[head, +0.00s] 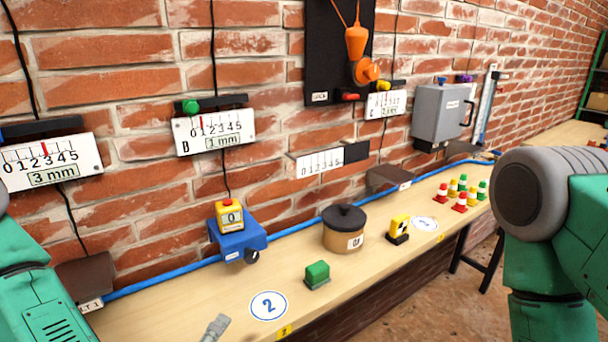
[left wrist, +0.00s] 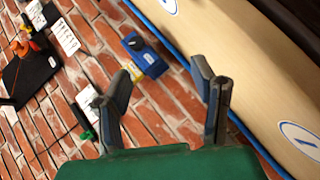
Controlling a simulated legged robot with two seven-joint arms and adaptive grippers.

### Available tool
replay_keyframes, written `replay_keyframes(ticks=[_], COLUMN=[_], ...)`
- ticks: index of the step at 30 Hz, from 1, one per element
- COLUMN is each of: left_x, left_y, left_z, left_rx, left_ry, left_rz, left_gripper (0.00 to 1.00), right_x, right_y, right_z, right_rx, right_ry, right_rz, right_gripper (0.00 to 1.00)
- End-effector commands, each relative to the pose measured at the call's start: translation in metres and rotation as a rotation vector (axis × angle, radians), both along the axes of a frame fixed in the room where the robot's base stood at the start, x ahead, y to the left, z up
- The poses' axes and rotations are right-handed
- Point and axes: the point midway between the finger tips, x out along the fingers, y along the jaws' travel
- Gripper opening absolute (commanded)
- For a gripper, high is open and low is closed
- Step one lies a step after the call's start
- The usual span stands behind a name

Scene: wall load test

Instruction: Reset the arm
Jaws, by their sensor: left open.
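My left arm (head: 35,295) enters at the lower left of the head view. In the left wrist view my left gripper (left wrist: 163,70) is open, its two dark fingers wide apart with nothing between them. Beyond the fingers are the brick wall and the blue box (left wrist: 145,55), apart from them. My right arm (head: 545,240) stands at the right of the head view, bent, with a grey joint; its gripper is outside the picture. A small grey piece (head: 215,328) shows at the bottom edge; I cannot tell whether it is mine.
The wooden bench (head: 190,290) holds a blue box (head: 238,240) with a yellow top, a lidded pot (head: 343,232), a green block (head: 317,274), a yellow-black block (head: 399,229) and several small cones (head: 460,200). Gauges, a black panel (head: 325,75) and a grey cabinet (head: 440,112) line the wall.

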Motion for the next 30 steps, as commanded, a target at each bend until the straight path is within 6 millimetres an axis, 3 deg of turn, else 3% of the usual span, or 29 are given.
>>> replay_keyframes(ticks=[8,17,20,24,30], left_x=[-0.026,-0.086,-0.117,-0.166,-0.205], left_y=[-0.011,-0.002,0.016,0.065,0.122], left_z=[-0.055,-0.144,-0.185,-0.236,-0.258], left_rx=[0.119,0.339,0.457,0.646,0.797], left_ry=[0.121,0.346,0.469,0.681,0.883], left_rz=[-0.16,-0.434,-0.566,-0.762,-0.907], left_gripper=[0.52,0.52,0.52,0.52,0.52], right_x=[0.001,0.001,0.0,0.0,0.0], right_y=[0.0,0.0,0.0,0.0,0.0], right_z=[-0.011,-0.029,-0.039,-0.054,-0.064], right_rx=[-0.001,0.0,0.0,0.0,0.0], right_ry=[-0.003,-0.001,-0.001,-0.001,-0.001], right_rz=[0.0,0.0,0.0,0.0,0.0], right_gripper=[0.4,0.4,0.4,0.4,0.4])
